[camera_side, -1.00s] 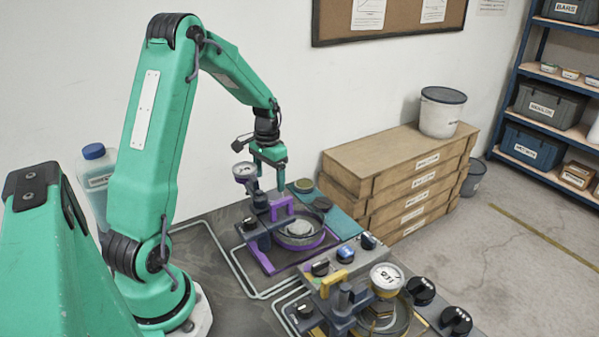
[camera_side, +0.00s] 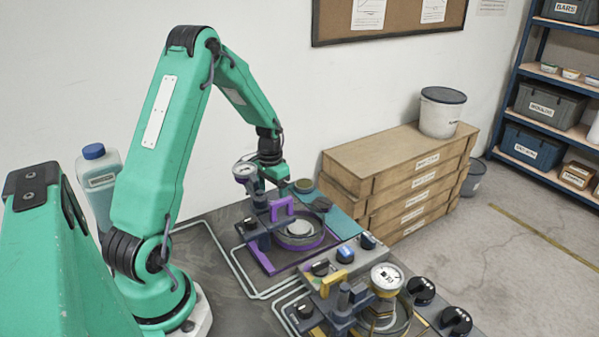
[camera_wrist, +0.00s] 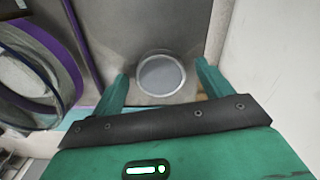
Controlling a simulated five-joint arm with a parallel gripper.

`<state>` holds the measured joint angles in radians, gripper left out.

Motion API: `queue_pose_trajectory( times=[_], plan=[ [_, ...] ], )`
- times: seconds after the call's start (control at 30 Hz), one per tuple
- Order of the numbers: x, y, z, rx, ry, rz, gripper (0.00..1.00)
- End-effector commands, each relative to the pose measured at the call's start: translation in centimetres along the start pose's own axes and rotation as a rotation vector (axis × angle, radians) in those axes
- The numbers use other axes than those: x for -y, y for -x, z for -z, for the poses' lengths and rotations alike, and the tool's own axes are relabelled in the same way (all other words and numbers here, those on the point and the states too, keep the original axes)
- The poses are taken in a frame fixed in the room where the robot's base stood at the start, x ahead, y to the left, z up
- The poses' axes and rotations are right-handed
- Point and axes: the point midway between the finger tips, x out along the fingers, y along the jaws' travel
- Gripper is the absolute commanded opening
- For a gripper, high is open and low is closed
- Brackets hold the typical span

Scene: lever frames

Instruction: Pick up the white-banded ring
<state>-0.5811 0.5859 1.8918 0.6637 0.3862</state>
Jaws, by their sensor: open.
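In the wrist view, a round grey piece with a pale, whitish rim (camera_wrist: 161,75) lies on a grey surface. I take it for the white-banded ring. It shows between the two green fingers of my gripper (camera_wrist: 162,70), which are spread apart with a gap on either side. In the side view, my gripper (camera_side: 271,180) points down behind the purple-handled fixture (camera_side: 281,208), its lower end partly hidden by a dial gauge. I cannot make out the pale-rimmed piece for certain there.
A gauge (camera_side: 245,171) stands by the purple-handled fixture, close to my gripper. A yellow-handled fixture (camera_side: 334,283) with another gauge (camera_side: 387,278) is nearer the camera. A small round olive-topped piece (camera_side: 304,185) stands right of my gripper. Stacked wooden boxes (camera_side: 400,180) are farther right.

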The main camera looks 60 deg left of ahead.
Motion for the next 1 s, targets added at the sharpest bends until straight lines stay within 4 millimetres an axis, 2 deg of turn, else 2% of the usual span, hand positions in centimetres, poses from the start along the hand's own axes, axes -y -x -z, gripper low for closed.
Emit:
queue_pose_trajectory(
  times=[0.4, 0.67, 0.7, 1.0],
  plan=[
    [0.0, 0.03, -0.01, 0.0, 0.0, 0.0, 0.78],
    [0.0, 0.04, 0.0, 0.0, 0.0, 0.0, 0.27],
    [0.01, 0.07, 0.02, -0.001, 0.0, 0.0, 0.25],
    [0.01, 0.25, 0.03, -0.001, 0.0, 0.0, 0.25]
  ],
)
